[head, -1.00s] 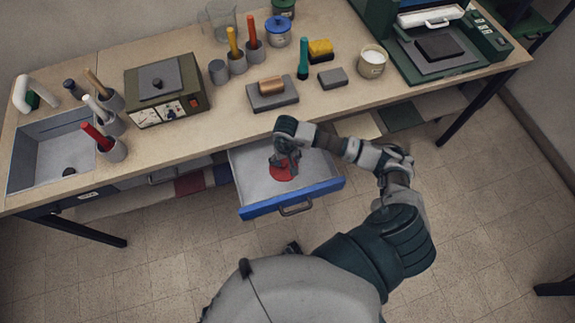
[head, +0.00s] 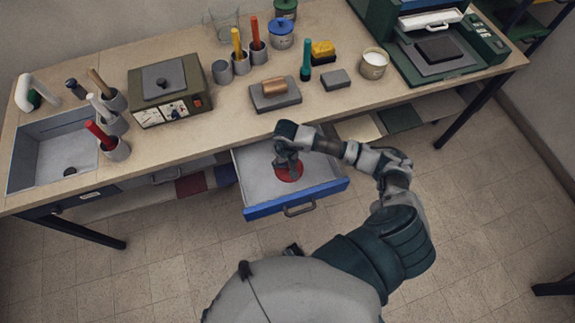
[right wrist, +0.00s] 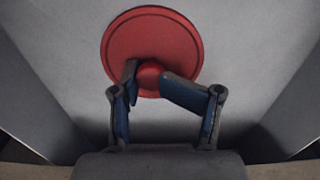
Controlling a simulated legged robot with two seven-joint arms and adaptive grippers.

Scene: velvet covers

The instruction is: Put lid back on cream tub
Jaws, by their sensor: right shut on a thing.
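A round red lid (head: 291,173) with a central knob lies in the open blue-fronted drawer (head: 248,186). It also shows in the right wrist view (right wrist: 178,38). My right gripper (head: 287,163) is down inside the drawer over the lid. In the right wrist view my right gripper (right wrist: 148,76) is shut on the lid's red knob. The lid appears flat on the drawer floor. An open cream tub (head: 374,65) with white contents stands upright on the workbench (head: 340,105), to the right. My left gripper is not in view.
A green press (head: 440,55) stands right of the tub. A grey block (head: 335,78), a yellow sponge (head: 322,50) and a teal-handled tool (head: 306,60) are left of it. A blue-lidded jar (head: 281,33) stands behind. The bench's front edge lies above the drawer.

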